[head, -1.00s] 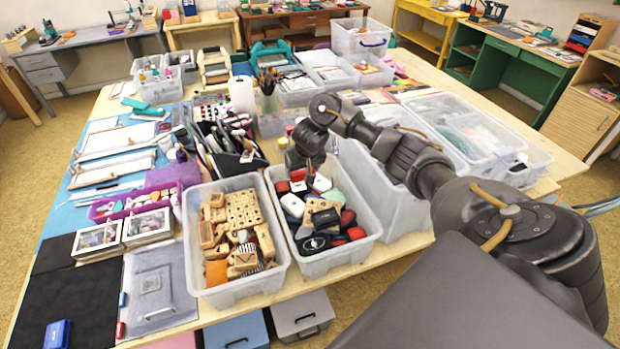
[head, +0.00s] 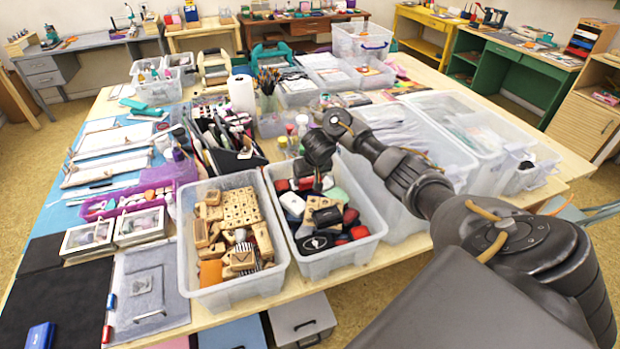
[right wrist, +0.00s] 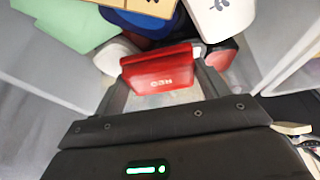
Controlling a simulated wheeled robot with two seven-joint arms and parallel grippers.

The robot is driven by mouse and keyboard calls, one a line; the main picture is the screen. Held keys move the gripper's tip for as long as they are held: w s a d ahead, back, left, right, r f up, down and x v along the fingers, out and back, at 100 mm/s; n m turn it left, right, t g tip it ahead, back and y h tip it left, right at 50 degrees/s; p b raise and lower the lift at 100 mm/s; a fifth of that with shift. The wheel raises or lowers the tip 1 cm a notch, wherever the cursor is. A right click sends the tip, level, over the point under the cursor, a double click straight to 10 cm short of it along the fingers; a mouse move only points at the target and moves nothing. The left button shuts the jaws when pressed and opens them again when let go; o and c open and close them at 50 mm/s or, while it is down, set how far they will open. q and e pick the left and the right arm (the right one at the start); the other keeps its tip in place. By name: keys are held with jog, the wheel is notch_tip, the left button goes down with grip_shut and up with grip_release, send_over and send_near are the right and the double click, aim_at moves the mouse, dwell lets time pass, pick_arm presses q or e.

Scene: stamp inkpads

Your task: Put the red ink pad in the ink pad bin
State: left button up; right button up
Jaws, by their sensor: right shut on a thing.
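The red ink pad (right wrist: 158,70), a red block with pale lettering upside down, is held between the two fingers of my right gripper (right wrist: 161,82) in the right wrist view. In the head view my right gripper (head: 318,182) points down into the ink pad bin (head: 342,262), a clear plastic tub with several black, red, white and green pads. Other pads lie close beyond the held one in the wrist view. I cannot tell whether it touches them. My left gripper is not in view.
A clear tub (head: 240,292) of wooden stamps stands directly left of the bin. Larger clear tubs (head: 385,205) stand to its right. Bottles (head: 290,138) and a black organiser (head: 228,160) stand behind. A blue pad (head: 40,335) lies at the front left.

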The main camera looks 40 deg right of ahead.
jog(key=o, duration=1)
jog(key=shift+f, duration=0.15)
jog(key=shift+r, duration=0.35)
jog(key=shift+p+v, duration=4.3)
jog(key=shift+v, duration=1.6)
jog(key=shift+s, duration=0.1)
